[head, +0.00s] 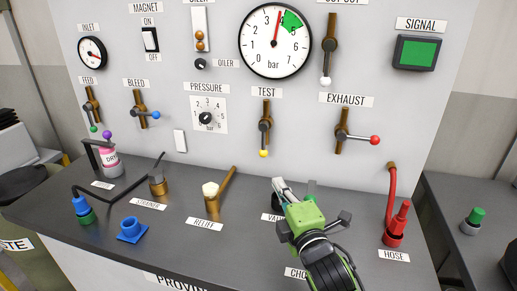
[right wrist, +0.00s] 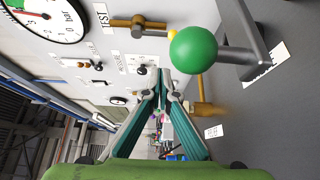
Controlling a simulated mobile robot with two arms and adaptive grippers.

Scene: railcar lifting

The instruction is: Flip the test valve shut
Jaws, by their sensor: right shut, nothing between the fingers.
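The test valve (head: 265,128) is a brass valve on the upright panel under the TEST label. Its dark lever hangs straight down, in line with the brass pipe, with a yellow ball at its end. In the right wrist view the test valve (right wrist: 138,24) shows at the top, its yellow tip partly hidden behind a green ball. My right gripper (head: 279,184) is shut and empty, below and slightly right of the lever, apart from it. Its closed fingertips show in the right wrist view (right wrist: 164,84). My left gripper is not in view.
The exhaust valve (head: 342,131) with a red-tipped lever is right of the test valve. A green ball (right wrist: 193,50) on a dark bar stands near my right gripper. The red hose (head: 393,215) is at right, the brass relief fitting (head: 212,198) at left. A large gauge (head: 275,41) is above.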

